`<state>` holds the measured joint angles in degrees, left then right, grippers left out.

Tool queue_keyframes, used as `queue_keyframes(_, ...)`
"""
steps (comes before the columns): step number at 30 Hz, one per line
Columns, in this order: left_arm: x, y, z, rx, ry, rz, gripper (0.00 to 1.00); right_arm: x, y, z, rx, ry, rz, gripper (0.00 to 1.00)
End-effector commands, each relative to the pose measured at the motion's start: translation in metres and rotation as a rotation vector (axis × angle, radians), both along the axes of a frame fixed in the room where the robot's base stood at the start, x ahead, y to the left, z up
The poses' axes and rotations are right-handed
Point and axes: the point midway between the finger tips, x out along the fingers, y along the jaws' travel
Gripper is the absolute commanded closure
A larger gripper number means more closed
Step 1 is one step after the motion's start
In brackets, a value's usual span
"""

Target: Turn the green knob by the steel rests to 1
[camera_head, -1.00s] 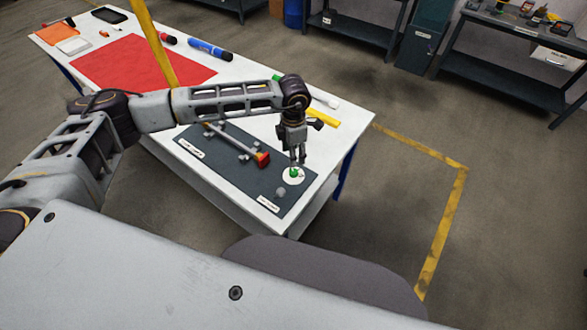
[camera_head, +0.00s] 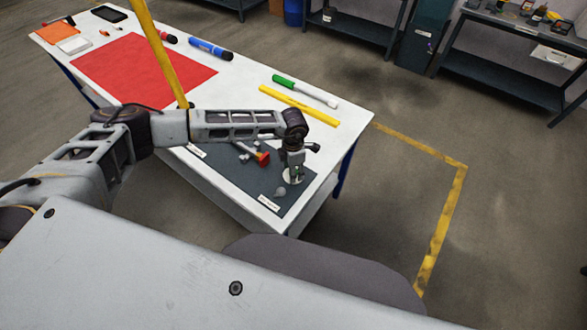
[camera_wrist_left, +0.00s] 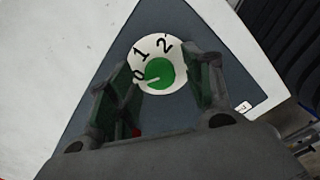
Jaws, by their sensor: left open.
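The green knob (camera_wrist_left: 161,70) sits on a round white dial (camera_wrist_left: 143,59) marked 0, 1 and 2. In the left wrist view its white pointer line points toward the 0. In the head view the dial (camera_head: 290,180) is at the right end of the dark mat, and the gripper mostly hides the knob. My left gripper (camera_wrist_left: 160,78) is open and comes down from above, with one finger on each side of the knob. I cannot tell whether the fingers touch it. Small steel rests (camera_head: 243,156) stand left of the dial, partly behind my arm. My right gripper is not in view.
A rod with a red end (camera_head: 262,159) lies by the rests on the dark mat (camera_head: 225,173). A grey round piece (camera_head: 281,191) is close to the dial. A yellow strip (camera_head: 300,105) and a green-and-white tube (camera_head: 305,91) lie behind the arm.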

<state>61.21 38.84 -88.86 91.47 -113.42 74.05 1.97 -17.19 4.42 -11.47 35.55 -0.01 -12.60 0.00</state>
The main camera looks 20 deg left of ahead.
Motion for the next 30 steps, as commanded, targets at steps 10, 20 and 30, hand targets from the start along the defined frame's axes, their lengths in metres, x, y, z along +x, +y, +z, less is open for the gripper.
queue_keyframes(10,0.0000,0.0001,0.0000,0.000,0.000,0.000,0.67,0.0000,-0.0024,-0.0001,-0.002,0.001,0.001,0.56)
queue_keyframes(20,0.0002,0.0003,0.0002,0.000,0.000,0.000,0.95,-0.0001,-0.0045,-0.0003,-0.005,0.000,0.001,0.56)
queue_keyframes(30,0.0008,0.0006,-0.0006,0.001,-0.001,-0.056,0.95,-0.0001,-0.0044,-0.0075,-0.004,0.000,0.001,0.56)
